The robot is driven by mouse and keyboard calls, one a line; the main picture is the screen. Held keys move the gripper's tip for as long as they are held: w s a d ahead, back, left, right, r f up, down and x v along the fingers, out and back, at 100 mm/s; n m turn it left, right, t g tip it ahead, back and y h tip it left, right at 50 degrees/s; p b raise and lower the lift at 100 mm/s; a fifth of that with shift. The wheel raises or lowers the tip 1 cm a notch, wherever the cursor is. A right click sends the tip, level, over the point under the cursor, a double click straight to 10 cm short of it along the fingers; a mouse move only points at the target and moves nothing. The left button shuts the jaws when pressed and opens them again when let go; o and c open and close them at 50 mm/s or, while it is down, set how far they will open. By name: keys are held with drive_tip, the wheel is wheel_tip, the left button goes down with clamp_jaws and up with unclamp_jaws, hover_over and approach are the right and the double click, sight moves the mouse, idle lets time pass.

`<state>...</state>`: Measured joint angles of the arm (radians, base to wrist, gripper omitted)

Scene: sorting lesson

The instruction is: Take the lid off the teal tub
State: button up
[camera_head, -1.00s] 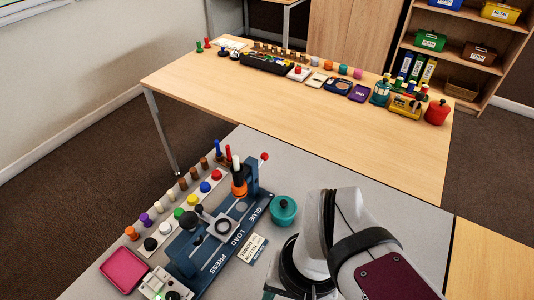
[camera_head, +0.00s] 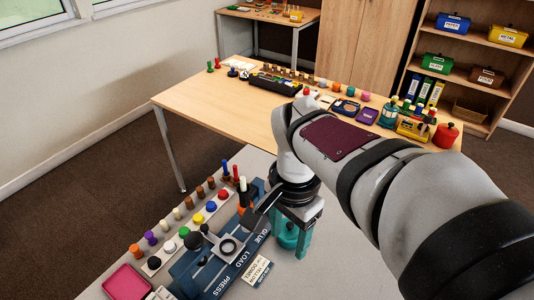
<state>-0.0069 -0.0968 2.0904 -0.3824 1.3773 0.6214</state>
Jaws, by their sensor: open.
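Rows of coloured pegs and a pink tray (camera_head: 126,281) lie further left. Bare bench is to the right. A wooden table (camera_head: 225,107) with several items stands behind.

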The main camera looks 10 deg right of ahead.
sight(290, 224)
drive_tip(key=w+d+f+m+h, duration=0.25)
drive_tip(key=w+m, duration=0.35)
drive_tip(key=w, duration=0.8)
drive_tip(key=shift+y, duration=0.35)
drive_tip(key=f, duration=0.5)
drive_tip(key=d+f, duration=0.1)
drive_tip(key=f, duration=0.5)
drive_tip(key=d+f, duration=0.1)
drive_tip(key=f, duration=0.4)
drive_tip(key=shift+w+d+f, duration=0.15)
drive_tip(key=shift+w+d, duration=0.1)
clamp_jaws()
